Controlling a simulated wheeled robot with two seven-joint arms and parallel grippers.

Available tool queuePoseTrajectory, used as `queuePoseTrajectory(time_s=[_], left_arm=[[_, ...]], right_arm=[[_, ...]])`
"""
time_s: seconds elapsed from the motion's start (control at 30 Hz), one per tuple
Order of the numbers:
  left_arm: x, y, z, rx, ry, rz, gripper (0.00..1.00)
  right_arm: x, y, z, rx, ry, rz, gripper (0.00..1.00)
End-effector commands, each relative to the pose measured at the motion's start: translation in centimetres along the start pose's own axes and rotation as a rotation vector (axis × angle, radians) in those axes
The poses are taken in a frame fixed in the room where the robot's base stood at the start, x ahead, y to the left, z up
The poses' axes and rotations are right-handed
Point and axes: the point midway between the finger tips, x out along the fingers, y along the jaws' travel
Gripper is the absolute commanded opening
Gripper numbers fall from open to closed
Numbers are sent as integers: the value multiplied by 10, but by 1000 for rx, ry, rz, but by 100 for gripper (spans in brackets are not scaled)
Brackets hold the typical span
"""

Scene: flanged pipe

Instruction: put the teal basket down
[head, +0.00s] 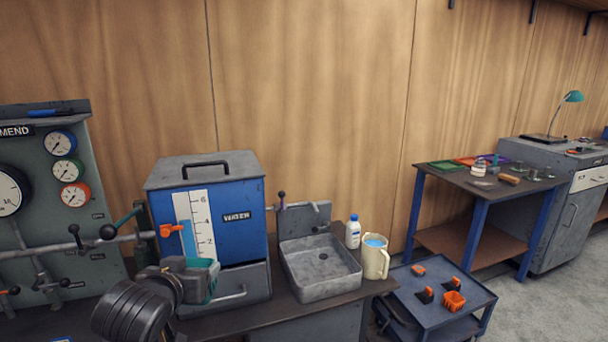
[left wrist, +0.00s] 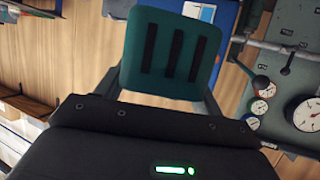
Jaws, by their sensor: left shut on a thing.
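The teal basket (head: 212,284) is in my left gripper (head: 194,274) in the head view, in front of the blue tank cabinet, and is mostly hidden behind the gripper. In the left wrist view the basket (left wrist: 170,55) shows as a teal face with three dark slots, between the two fingers. My left gripper is shut on it. The basket appears held up, clear of any surface, though its underside is hidden. My right gripper is in neither view.
A blue cabinet (head: 232,225) with a level scale stands behind the gripper. To its right are a grey sink (head: 322,270), a white bottle (head: 353,234) and a cream jug (head: 376,260). A gauge panel (head: 85,215) with pipes and levers is at left. A low blue cart (head: 425,312) holds orange pieces.

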Motion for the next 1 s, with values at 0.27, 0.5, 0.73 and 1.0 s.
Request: queuePoseTrajectory(time_s=[0.27,0.5,0.73,1.0], left_arm=[[0,5,6,5,-2,13,45],[-4,59,65,72,-8,174,45],[-19,102,110,137,-1,309,45],[-39,136,144,164,-4,413,45]], right_arm=[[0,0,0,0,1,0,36],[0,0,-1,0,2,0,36],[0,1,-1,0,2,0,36],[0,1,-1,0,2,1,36]])
